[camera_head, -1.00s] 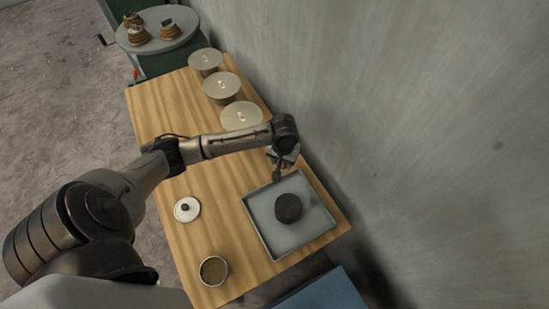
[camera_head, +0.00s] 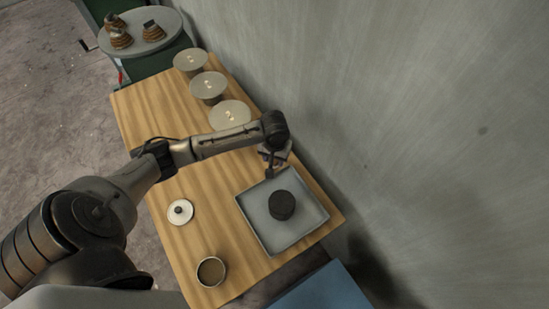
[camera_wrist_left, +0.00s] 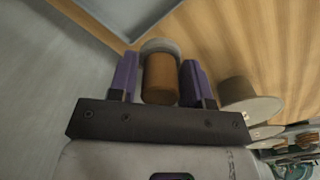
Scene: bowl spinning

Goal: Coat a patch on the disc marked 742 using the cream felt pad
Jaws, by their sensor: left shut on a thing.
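My left gripper (camera_head: 271,170) is at the wall-side edge of the wooden table, by the far corner of the grey tray. In the left wrist view the gripper (camera_wrist_left: 157,80) is shut on a brown cylindrical handle between its purple fingers. A pale round pad (camera_wrist_left: 160,46), likely the cream felt pad, shows at the handle's far end. Three pale discs on round bases stand in a row: a far disc (camera_head: 190,61), a middle disc (camera_head: 208,84) and a near disc (camera_head: 230,116). Their markings are too small to read. My right gripper is not seen.
A dark round block (camera_head: 282,205) sits in the shallow tray (camera_head: 263,235). A cup with brown contents (camera_head: 211,271) and a white lid with a dark knob (camera_head: 180,212) stand on the table (camera_head: 150,110). A grey wall (camera_head: 420,120) rises close on the right.

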